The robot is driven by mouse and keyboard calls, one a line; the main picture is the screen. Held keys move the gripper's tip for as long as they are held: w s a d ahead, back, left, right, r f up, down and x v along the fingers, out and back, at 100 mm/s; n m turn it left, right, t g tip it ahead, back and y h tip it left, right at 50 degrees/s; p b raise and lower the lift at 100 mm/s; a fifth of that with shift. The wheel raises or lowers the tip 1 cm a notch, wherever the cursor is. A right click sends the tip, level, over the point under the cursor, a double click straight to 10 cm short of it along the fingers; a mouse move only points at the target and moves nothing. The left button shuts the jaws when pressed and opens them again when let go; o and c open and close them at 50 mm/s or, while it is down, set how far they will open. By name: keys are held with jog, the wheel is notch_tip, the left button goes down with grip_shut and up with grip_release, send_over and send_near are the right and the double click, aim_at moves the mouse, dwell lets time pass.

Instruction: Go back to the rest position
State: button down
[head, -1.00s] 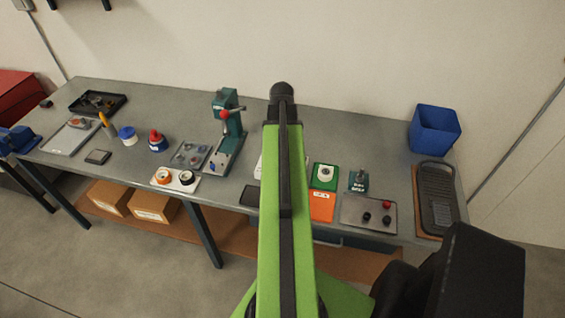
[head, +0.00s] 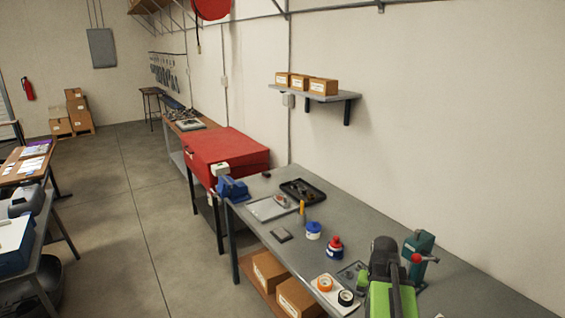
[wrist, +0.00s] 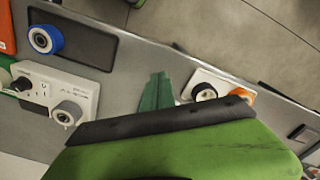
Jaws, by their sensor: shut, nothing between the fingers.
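My green arm with its dark upper end rises at the bottom of the head view, in front of the bench. The grey workbench (head: 420,277) runs below and beside the arm. I cannot tell the gap between arm and press.
A white tray (head: 322,284) holds orange and black rolls. A blue-rimmed roll (wrist: 45,39) and white device (wrist: 55,88) are near the arm. Floor (head: 150,230) left of the bench is clear.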

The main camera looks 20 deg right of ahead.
jog(key=w+a+f+n+b, duration=0.1)
jog(key=w+a+n, duration=0.1)
jog(key=a, duration=1.2)
jog(key=w+a+f+n+b, duration=0.1)
jog(key=a+n, duration=0.4)
jog(key=a, duration=0.9)
jog(key=shift+w+f+n, duration=0.3)
jog(key=shift+w+f, duration=0.05)
jog(key=shift+w, duration=0.5)
